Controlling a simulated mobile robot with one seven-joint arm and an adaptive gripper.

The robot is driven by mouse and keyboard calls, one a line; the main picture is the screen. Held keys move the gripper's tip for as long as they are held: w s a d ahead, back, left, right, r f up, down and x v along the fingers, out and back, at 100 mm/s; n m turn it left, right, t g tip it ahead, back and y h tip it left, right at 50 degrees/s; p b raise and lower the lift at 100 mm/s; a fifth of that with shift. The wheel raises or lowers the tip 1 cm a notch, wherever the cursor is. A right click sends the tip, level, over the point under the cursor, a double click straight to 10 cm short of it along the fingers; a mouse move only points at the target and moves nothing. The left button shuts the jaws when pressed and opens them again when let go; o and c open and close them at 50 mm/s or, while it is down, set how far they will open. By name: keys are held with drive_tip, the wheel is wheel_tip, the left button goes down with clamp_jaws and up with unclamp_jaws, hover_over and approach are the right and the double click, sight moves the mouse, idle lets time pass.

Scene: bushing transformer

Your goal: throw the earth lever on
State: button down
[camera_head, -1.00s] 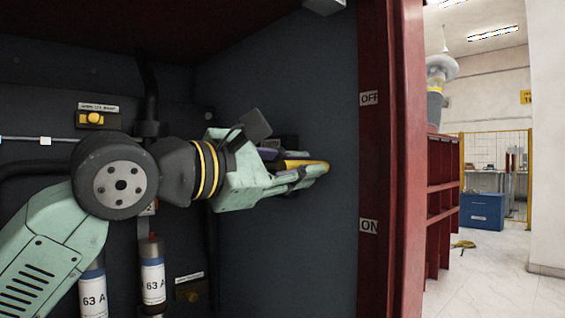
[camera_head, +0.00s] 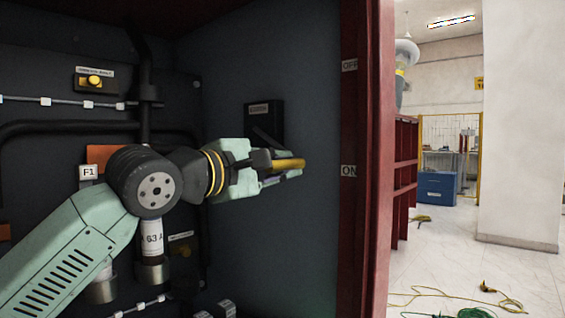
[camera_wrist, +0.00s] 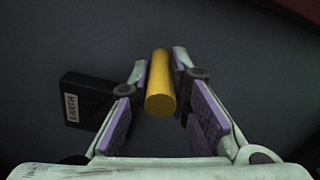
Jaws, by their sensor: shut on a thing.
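The earth lever's yellow round handle (camera_head: 290,164) sits between the fingers of my gripper (camera_head: 284,170), level with the ON label (camera_head: 348,171). In the wrist view, the purple-padded fingers of my gripper (camera_wrist: 161,63) lie on both sides of the yellow handle (camera_wrist: 160,92), shut on it. The lever's black box (camera_head: 264,122) is on the cabinet's side wall, behind and above the gripper. In the wrist view this box (camera_wrist: 92,102) carries a label reading EARTH. The lever's arm is mostly hidden by my gripper.
The OFF label (camera_head: 349,65) is higher on the red cabinet frame (camera_head: 365,240). Fuse-like cylinders marked 63 A (camera_head: 153,238) stand behind my arm, with a yellow knob (camera_head: 95,81) above. Open floor with loose cables (camera_head: 480,308) lies to the right.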

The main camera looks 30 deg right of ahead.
drive_tip(key=shift+s+d+f, duration=0.1)
drive_tip(key=shift+f, duration=0.25)
drive_tip(key=c, duration=1.8)
unclamp_jaws()
drive_tip(key=o, duration=0.3)
drive_tip(key=shift+r, duration=0.1)
drive_tip(key=shift+a+r, duration=0.1)
drive_tip(key=shift+a, duration=0.1)
drive_tip(key=shift+a, duration=0.35)
drive_tip(key=v, duration=0.6)
drive_tip(key=shift+s+a, duration=0.2)
drive_tip(key=shift+a, duration=0.05)
